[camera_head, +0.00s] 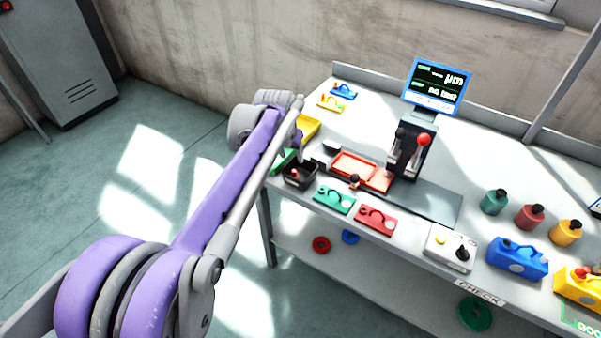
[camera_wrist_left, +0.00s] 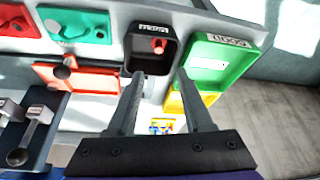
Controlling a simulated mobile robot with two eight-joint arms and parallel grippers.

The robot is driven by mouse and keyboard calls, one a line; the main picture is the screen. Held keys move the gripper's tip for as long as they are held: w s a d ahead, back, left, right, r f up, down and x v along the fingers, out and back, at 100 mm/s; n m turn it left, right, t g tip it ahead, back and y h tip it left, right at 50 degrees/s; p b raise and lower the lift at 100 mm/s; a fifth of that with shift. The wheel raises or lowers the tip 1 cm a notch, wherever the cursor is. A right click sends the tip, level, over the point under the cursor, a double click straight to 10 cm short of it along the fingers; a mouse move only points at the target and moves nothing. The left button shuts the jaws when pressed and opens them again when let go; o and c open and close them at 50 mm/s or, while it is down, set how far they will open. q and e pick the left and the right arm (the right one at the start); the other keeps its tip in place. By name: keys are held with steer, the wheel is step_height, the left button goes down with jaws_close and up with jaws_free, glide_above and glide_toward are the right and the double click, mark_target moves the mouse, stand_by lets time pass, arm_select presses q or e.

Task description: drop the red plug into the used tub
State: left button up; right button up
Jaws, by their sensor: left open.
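The red plug (camera_wrist_left: 158,46) lies inside a small black tub (camera_wrist_left: 130,52), whose upside-down label is too small to read surely; I take it as the used tub. In the head view the tub (camera_head: 291,184) stands at the table's left front corner, with a bit of red (camera_head: 295,174) inside. My left gripper (camera_wrist_left: 160,78) is open and empty, its two fingers apart at the tub's near edge, with the plug beyond the tips. In the head view my left gripper (camera_head: 299,143) is mostly hidden behind its own arm, above the tub. My right gripper is not seen.
A green bin (camera_wrist_left: 222,62) and a yellow bin (camera_wrist_left: 174,104) adjoin the tub. A red tray (camera_head: 352,167) lies beside it, with a lever press (camera_head: 410,155) behind. Green (camera_head: 334,199) and red (camera_head: 376,218) fixtures line the front edge. Open floor lies left of the table.

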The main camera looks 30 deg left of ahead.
arm_select(q)
steer(key=v, duration=0.6)
steer(key=shift+r+p, duration=0.35)
steer(key=shift+s+d, duration=0.15)
steer(key=shift+s, duration=0.05)
steer(key=s+d+f+p, duration=0.2)
steer(key=s+d, duration=0.2)
steer(key=s, duration=0.4)
steer(key=s+d+f+m+p, duration=0.1)
steer(key=s+d+f+p, duration=0.1)
steer(key=s+d, duration=0.3)
steer(key=s+d+f+m+p, duration=0.1)
steer(key=s+d+p, duration=0.3)
steer(key=s, duration=0.7)
steer(key=shift+d+f+t+h, duration=0.4)
steer(key=shift+d+f, duration=0.1)
steer(key=shift+f, duration=0.2)
